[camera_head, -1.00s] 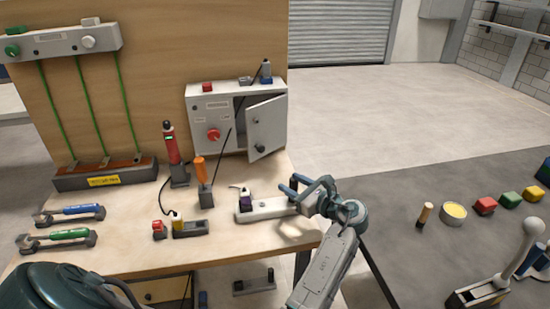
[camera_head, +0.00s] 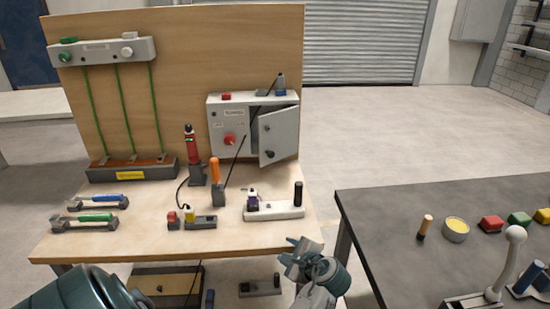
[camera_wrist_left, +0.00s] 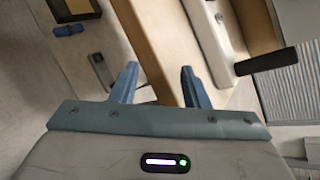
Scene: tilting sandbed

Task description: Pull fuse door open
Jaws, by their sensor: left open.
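The grey fuse box (camera_head: 229,117) is mounted on the wooden backboard above the bench. Its fuse door (camera_head: 279,133) on the right side stands partly open, swung outward, with a dark knob (camera_head: 269,154) near its lower left. A dark gap shows between door and box. My left gripper (camera_head: 301,249) is open and empty, in front of the bench's front edge, below and well apart from the door. In the left wrist view its two blue fingers (camera_wrist_left: 158,85) are spread with nothing between them. The fuse door is not recognisable there. My right gripper is not in view.
A white base (camera_head: 275,211) with an upright black handle (camera_head: 298,193) stands near the bench's front right. A red tool (camera_head: 190,150) and an orange-handled tool (camera_head: 215,172) stand before the box. A dark table (camera_head: 400,200) is at right, beyond a floor gap.

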